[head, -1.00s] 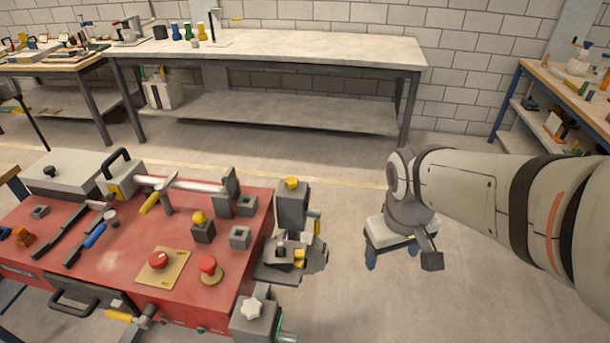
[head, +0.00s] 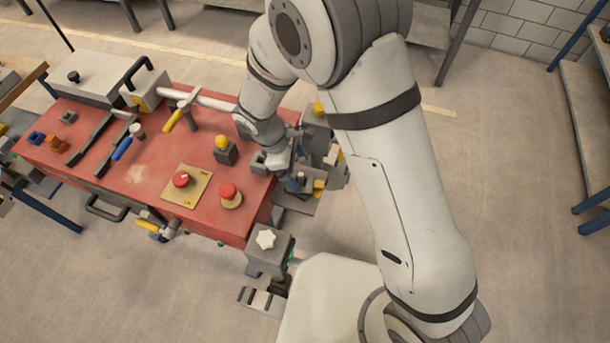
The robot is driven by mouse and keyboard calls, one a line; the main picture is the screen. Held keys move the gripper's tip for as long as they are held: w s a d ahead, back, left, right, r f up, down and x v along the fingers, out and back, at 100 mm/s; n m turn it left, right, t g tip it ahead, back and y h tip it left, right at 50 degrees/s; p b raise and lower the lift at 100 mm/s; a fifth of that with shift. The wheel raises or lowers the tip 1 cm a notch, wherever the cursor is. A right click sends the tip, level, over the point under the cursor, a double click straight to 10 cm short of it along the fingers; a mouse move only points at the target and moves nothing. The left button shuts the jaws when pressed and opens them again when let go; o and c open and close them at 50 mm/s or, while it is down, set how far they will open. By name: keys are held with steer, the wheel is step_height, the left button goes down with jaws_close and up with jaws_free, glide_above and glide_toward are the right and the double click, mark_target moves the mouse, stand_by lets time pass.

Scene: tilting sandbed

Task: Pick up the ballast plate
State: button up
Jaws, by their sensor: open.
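My arm reaches from the right over the right end of the red bench (head: 105,185). My gripper (head: 292,178) is small in the head view, low by the bench's right edge, among grey fittings with yellow parts (head: 318,186). It is open; its fingertips are mostly hidden by the wrist and those fittings. I cannot tell for sure which piece is the ballast plate. Whether the gripper touches any fitting is not clear.
On the bench are a red button on a yellow plate (head: 182,179), another red button (head: 229,191), a yellow-topped block (head: 225,150) and black-handled bars (head: 90,140). A grey block with a white star knob (head: 267,242) stands at the front right corner. Open floor (head: 520,200) lies right.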

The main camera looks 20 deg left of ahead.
mark_target(312, 182)
steer(key=x, duration=0.3)
steer(key=p+x, duration=0.1)
steer(key=x, duration=0.2)
steer(key=shift+w+d, duration=0.1)
steer(key=shift+d, duration=0.35)
steer(key=shift+c, duration=0.2)
steer(key=c, duration=1)
